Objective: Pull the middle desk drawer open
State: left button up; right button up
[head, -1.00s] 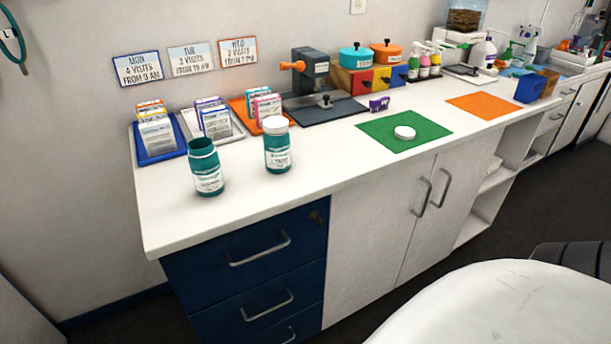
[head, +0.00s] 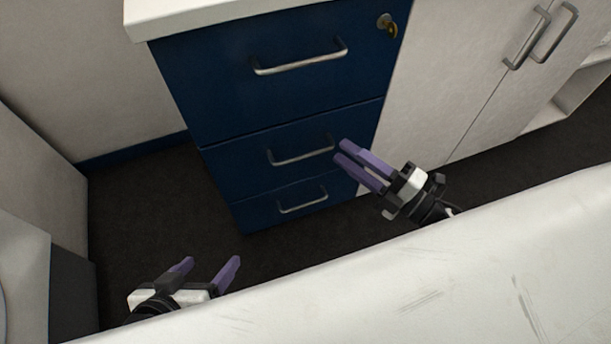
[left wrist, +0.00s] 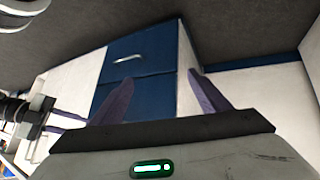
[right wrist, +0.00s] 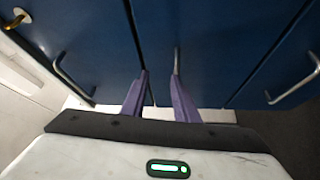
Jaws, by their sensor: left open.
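The middle desk drawer (head: 240,163) is a dark blue front in a stack of three, with a silver bar handle (head: 300,160). It looks closed, level with the fronts above and below. My right gripper (head: 341,151) has its purple fingers apart, tips beside the right end of that handle. My left gripper (head: 207,265) is open and empty, low at the left, away from the drawers.
The top drawer (head: 210,85) has its own handle and a key in its lock (head: 387,25). The bottom drawer (head: 255,210) is below. A white cabinet (head: 440,80) adjoins at the right. A white surface (head: 400,280) fills the foreground. Dark floor (head: 140,200) is clear at the left.

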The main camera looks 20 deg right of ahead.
aim_at(305, 154)
notch_tip(305, 154, down, 4)
jog(key=s+a+n+g+y+b, duration=0.1)
jog(key=n+g+y+b, duration=0.25)
jog(key=n, duration=0.25)
jog(key=shift+n+t+y, duration=0.25)
jog(key=shift+n+y, duration=0.05)
jog(key=shift+y, duration=0.05)
jog(key=x, duration=0.9)
jog(key=shift+w+a+r+b, duration=0.15)
jog(key=shift+a+b, duration=0.15)
jog(key=shift+a, duration=0.1)
pick_arm(q)
jog(key=shift+w+d+f+h, duration=0.15)
jog(key=shift+d+f+h, duration=0.35)
jog(key=shift+d+f, duration=0.4)
pick_arm(e)
grip_shut()
